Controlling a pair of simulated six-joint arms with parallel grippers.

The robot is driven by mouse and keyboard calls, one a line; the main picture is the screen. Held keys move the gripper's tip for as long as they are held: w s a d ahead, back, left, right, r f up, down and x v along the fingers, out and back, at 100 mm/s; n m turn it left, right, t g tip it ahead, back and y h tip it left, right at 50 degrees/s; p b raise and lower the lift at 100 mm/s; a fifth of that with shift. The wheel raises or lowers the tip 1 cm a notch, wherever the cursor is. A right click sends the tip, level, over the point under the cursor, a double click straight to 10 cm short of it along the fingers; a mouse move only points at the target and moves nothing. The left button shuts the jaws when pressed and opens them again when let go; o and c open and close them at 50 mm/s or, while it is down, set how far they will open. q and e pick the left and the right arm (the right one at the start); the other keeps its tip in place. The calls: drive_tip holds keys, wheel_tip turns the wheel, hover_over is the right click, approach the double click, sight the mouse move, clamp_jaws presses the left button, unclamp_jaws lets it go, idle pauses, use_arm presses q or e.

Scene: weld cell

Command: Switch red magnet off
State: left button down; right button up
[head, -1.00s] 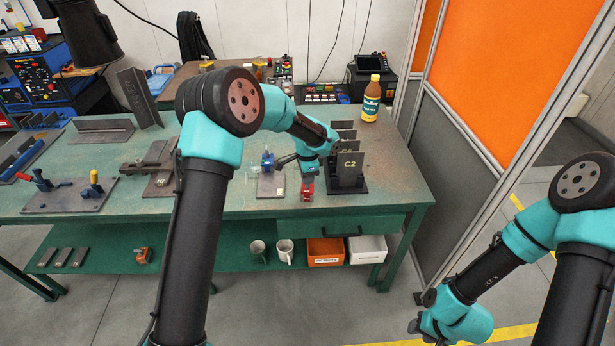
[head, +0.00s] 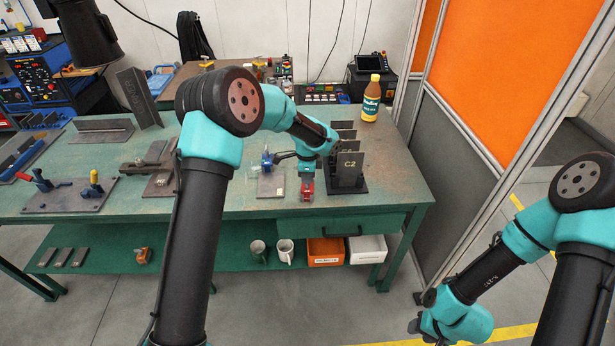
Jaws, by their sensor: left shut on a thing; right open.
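The red magnet (head: 307,190) stands at the front edge of the green workbench, just left of the dark plate rack. My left gripper (head: 306,176) points down over it and is shut on its top. The fingers are small here and the arm covers part of them, so the magnet's switch and its setting cannot be made out.
Upright dark plates, the front one marked C2 (head: 349,165), stand close to the right of the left gripper. A yellow-brown bottle (head: 371,100) stands behind. The bench's right end (head: 400,185) is clear.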

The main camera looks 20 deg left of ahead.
use_arm(q)
drive_tip(key=c, duration=1.2)
unclamp_jaws()
wheel_tip(320, 180, up, 17)
drive_tip(key=shift+r, duration=0.2)
drive_tip(key=s+f+n+h, duration=0.2)
drive_tip(key=s+f+n, duration=0.3)
drive_tip(key=f, duration=0.7)
drive_tip(key=s+f+n+h, duration=0.15)
drive_tip(key=s+f, duration=0.45)
drive_tip(key=f, duration=0.7)
drive_tip(key=s+a+f+n, duration=0.1)
drive_tip(key=s+f+n, duration=0.4)
drive_tip(key=s, duration=0.6)
drive_tip(key=s+a+f+n, duration=0.1)
drive_tip(key=s+f+n, duration=0.5)
drive_tip(key=s, duration=0.5)
drive_tip(key=shift+a+f+t, duration=0.15)
drive_tip(key=shift+a+t, duration=0.2)
drive_tip(key=shift+t, duration=0.05)
